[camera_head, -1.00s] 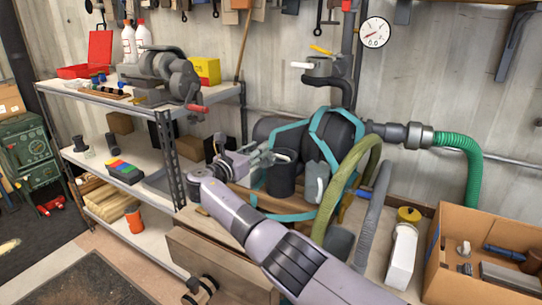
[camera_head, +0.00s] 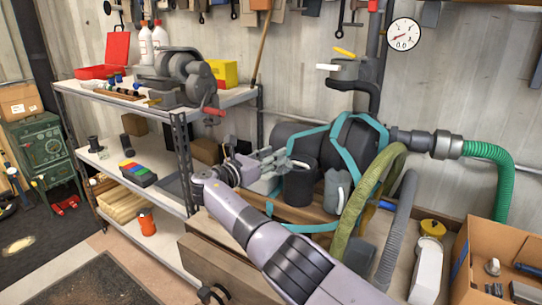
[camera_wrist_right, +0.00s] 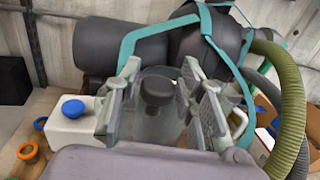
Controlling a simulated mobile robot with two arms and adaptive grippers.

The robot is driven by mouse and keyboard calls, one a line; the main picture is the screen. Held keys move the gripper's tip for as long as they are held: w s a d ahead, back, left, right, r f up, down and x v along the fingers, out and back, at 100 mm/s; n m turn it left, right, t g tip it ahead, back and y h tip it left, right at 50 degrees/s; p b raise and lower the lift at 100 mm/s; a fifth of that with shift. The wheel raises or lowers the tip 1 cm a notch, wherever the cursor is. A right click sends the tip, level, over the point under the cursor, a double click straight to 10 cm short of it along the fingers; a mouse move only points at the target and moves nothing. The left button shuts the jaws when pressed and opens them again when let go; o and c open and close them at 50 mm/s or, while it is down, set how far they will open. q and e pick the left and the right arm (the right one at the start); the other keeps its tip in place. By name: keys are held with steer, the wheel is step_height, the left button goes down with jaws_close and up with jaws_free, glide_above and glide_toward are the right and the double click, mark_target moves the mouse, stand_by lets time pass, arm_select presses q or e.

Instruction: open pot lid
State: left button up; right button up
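A dark cylindrical pot (camera_head: 298,188) stands on the wooden bench, beside a grey jug-like container (camera_head: 337,188). My right gripper (camera_head: 275,167) is at the left side of the pot's top, and its fingers partly hide the rim. In the right wrist view my right gripper (camera_wrist_right: 160,100) is open, its two fingers spread on either side of a dark round knob (camera_wrist_right: 157,90). The knob appears to belong to the pot's lid. I see no clear finger contact with it. My left gripper is not in view.
A large dark tank with teal straps (camera_head: 355,145) stands close behind the pot. A thick olive hose (camera_head: 362,200) and a grey hose (camera_head: 396,230) run to its right. A metal shelf (camera_head: 182,118) stands left, and a cardboard box (camera_head: 480,265) at the lower right.

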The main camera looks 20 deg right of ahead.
steer(key=shift+o, duration=0.7)
steer(key=shift+a, duration=0.1)
steer(key=v, duration=1.2)
steer(key=shift+f, duration=0.1)
